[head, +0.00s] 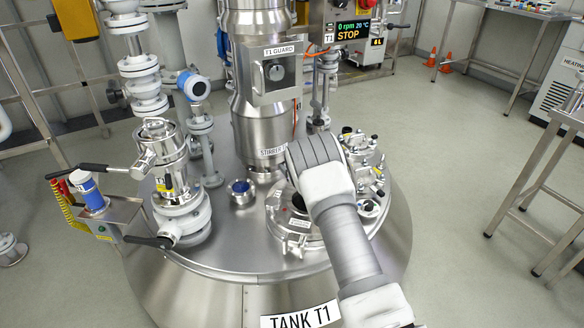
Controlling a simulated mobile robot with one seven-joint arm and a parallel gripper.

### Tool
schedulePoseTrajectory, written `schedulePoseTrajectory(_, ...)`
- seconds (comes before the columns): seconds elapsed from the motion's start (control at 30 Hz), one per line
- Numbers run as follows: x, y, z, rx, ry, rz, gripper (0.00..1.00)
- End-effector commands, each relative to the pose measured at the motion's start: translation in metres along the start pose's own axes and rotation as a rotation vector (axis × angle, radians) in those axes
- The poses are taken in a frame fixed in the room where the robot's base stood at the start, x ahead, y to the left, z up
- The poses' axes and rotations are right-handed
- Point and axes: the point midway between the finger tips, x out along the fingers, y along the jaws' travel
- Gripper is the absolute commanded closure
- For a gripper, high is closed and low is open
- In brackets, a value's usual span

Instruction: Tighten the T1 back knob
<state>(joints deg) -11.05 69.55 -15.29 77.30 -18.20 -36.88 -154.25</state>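Tank T1 (215,262) is a wide steel vessel with a "TANK T1" label at its front. A round hatch lid (287,222) with clamps around its rim sits on the tank top, right of the middle column. Behind and right of it is a cluster of small fittings with dark caps or knobs (347,131). I cannot tell which of them is the back knob, or whether it is tight. My arm reaches in from the lower right and covers part of the hatch and its back edge. My gripper does not show; it may be hidden behind my arm.
The stirrer column with the T1 guard box (274,74) rises just left of my arm. A valve with black handles (172,185) stands at the left of the tank top. A control box (352,30) reads 0 rpm and STOP.

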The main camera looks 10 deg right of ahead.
Motion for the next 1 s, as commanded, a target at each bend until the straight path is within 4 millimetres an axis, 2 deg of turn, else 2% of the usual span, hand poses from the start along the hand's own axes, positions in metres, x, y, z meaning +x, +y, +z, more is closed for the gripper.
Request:
schedulePoseTrajectory(0.07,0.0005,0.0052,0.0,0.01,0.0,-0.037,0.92)
schedulePoseTrajectory(1.0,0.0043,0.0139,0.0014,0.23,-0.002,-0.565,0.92)
